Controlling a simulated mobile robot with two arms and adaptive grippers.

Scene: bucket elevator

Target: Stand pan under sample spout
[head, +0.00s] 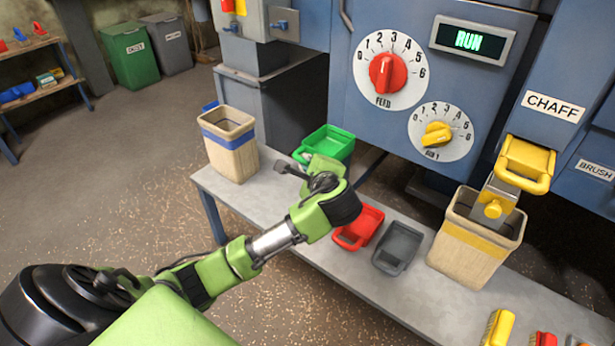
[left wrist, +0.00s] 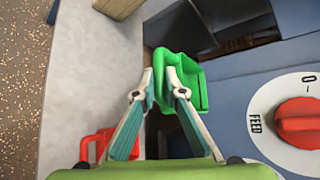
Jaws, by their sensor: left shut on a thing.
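My left gripper (head: 308,165) is shut on the near, handle end of a green pan (head: 333,140). The pan is held at the far side of the bench, close to the blue machine's front. In the left wrist view both fingertips (left wrist: 160,76) meet at the edge of the green pan (left wrist: 190,85). The grip itself is partly hidden in the head view. No spout labelled as the sample spout is readable, so I cannot tell how the pan lies relative to it. My right gripper is not in view.
A red pan (head: 359,228) and a grey pan (head: 398,248) sit on the grey bench (head: 350,275). A tan bin with a blue band (head: 229,140) stands left; another with a yellow band (head: 470,245) stands under the CHAFF chute. Feed dial (head: 388,72) overhangs behind.

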